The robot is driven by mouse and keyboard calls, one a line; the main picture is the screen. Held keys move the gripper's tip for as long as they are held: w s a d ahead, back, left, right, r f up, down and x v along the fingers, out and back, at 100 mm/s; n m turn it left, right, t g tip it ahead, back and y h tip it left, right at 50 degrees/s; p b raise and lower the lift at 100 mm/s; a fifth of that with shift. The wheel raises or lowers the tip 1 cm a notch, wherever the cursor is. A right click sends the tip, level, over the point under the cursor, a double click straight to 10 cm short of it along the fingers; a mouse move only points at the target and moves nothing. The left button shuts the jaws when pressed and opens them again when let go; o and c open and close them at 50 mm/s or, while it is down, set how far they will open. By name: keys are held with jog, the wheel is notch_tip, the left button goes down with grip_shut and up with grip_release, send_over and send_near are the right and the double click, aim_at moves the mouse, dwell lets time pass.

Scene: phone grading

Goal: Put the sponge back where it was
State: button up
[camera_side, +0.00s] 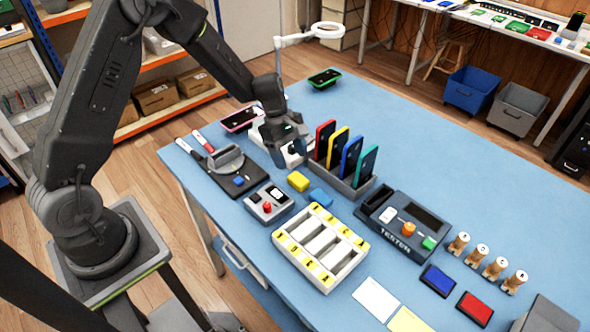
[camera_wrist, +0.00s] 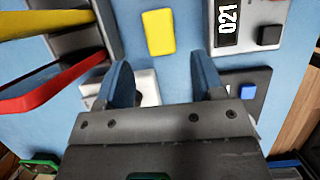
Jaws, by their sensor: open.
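The yellow block (camera_side: 298,181), which looks like the sponge, lies flat on the blue table in front of the phone rack. It also shows in the wrist view (camera_wrist: 159,32), ahead of the fingertips and between their lines. My gripper (camera_side: 286,154) is above the table, behind the yellow block and left of the rack. In the wrist view its blue fingers (camera_wrist: 160,75) are apart with nothing held between them. A white device lies under the gripper, partly hidden by it. A flat blue piece (camera_side: 320,197) lies just right of the yellow block.
The rack (camera_side: 350,184) holds several upright coloured phones close to my gripper. A small box with a red knob (camera_side: 269,204), a black pad (camera_side: 238,182), a compartment tray (camera_side: 320,246) and the tester (camera_side: 403,226) crowd the table. The back right of the table is clear.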

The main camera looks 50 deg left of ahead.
jog(key=s+d+r+m+t+y, duration=0.1)
jog(key=s+r+m, duration=0.35)
jog(key=r, duration=0.45)
jog(key=s+r+m+t+y, duration=0.1)
jog(key=s+r+m, duration=0.35)
jog(key=r, duration=0.55)
jog(key=s+r+m+t+y, duration=0.2)
jog(key=s+m, duration=0.7)
jog(key=s, duration=0.6)
notch_tip(320, 180, up, 2)
jog(key=shift+d+r+t+y, duration=0.25)
jog(key=shift+d+t, duration=0.2)
jog(key=shift+t, duration=0.35)
